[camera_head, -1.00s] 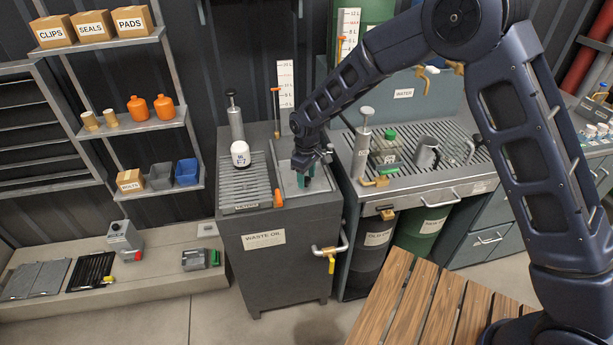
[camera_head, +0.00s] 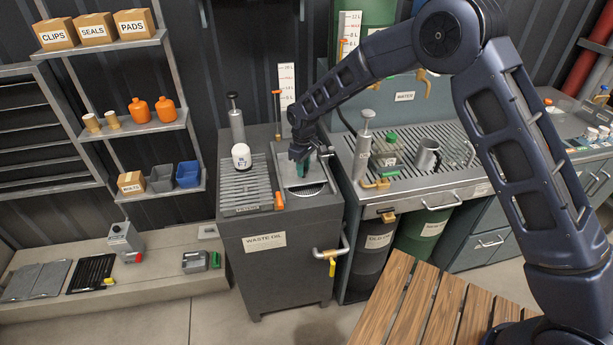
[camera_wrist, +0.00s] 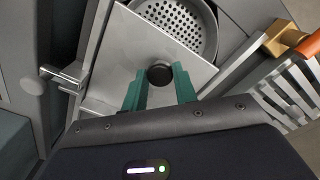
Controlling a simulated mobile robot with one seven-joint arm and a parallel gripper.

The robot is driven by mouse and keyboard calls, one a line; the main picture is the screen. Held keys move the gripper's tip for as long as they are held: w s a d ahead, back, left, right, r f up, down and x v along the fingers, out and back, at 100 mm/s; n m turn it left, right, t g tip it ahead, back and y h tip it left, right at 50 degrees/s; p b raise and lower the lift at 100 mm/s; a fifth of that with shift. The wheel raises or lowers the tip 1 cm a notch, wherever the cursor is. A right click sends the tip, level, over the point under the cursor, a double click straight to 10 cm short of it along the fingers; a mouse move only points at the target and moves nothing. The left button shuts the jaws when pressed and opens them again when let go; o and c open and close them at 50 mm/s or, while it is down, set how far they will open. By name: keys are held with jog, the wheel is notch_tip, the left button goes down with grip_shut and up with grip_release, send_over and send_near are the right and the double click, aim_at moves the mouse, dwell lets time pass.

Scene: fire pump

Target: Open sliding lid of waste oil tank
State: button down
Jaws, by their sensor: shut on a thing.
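The waste oil tank (camera_head: 270,240) is a dark grey cabinet labelled WASTE OIL. Its flat metal sliding lid (camera_wrist: 130,50) lies on the tank top and also shows in the head view (camera_head: 286,160). A perforated round strainer (camera_wrist: 185,22) is partly uncovered beyond the lid's edge, and its front part shows in the head view (camera_head: 306,190). My gripper (camera_wrist: 160,85) has teal fingers on either side of the dark round knob (camera_wrist: 159,73) on the lid and is shut on it. In the head view my gripper (camera_head: 300,164) is above the lid's right part.
On the tank's left half, a white filter (camera_head: 241,157) stands on a slatted grate (camera_head: 246,187). A pump (camera_head: 236,118) and an orange-handled rod (camera_head: 277,112) stand behind.

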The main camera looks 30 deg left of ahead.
jog(key=w+a, duration=0.6)
jog(key=shift+w+a, duration=0.35)
jog(key=c, duration=1.1)
grip_release()
jog(key=shift+r, duration=0.1)
notch_tip(320, 180, up, 11)
